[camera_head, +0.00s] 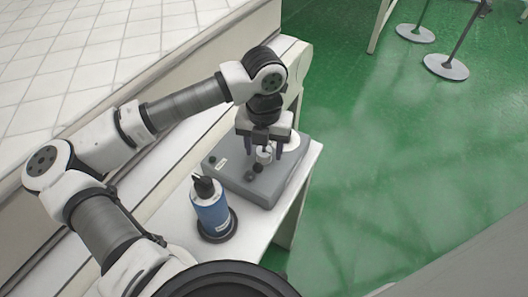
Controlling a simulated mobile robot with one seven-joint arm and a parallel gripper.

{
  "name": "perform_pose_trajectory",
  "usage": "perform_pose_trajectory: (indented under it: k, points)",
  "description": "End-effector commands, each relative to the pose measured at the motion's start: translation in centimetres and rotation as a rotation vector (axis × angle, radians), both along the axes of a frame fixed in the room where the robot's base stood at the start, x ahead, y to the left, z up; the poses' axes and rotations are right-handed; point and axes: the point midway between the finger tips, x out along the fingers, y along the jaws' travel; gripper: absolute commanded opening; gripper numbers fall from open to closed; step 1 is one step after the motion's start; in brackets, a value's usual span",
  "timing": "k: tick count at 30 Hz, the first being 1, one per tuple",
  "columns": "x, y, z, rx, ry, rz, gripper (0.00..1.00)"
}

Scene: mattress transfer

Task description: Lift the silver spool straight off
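The silver spool (264,154) is a small, shiny upright piece on top of the grey box-shaped device (232,184). My gripper (265,151) points down over it, with one dark finger on each side of the spool. The fingers are spread wider than the spool, and a gap seems to show on both sides, so the gripper looks open. The spool's top is partly hidden under the gripper body.
A blue bottle (210,210) with a black cap stands on a dark round base in front of the device. Both are on a narrow white table (257,232). A large white tiled surface (90,50) lies left; open green floor (400,170) lies right.

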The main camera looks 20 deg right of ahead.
Motion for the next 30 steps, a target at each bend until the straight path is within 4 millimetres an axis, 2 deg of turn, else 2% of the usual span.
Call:
perform_pose_trajectory:
  k: [1, 9, 10, 17, 20, 30]
  points:
    - [0.0, 0.0, 0.0, 0.000, 0.000, 0.000, 0.46]
    - [0.0, 0.0, 0.0, 0.000, 0.000, 0.000, 0.11]
    - [0.0, 0.0, 0.0, 0.000, 0.000, 0.000, 0.09]
    - [0.0, 0.0, 0.2, 0.000, 0.000, 0.000, 0.09]
    - [0.1, 0.0, 1.0, 0.001, -0.003, 0.001, 0.09]
    - [0.0, 0.0, 7.4, 0.001, -0.004, 0.000, 0.09]
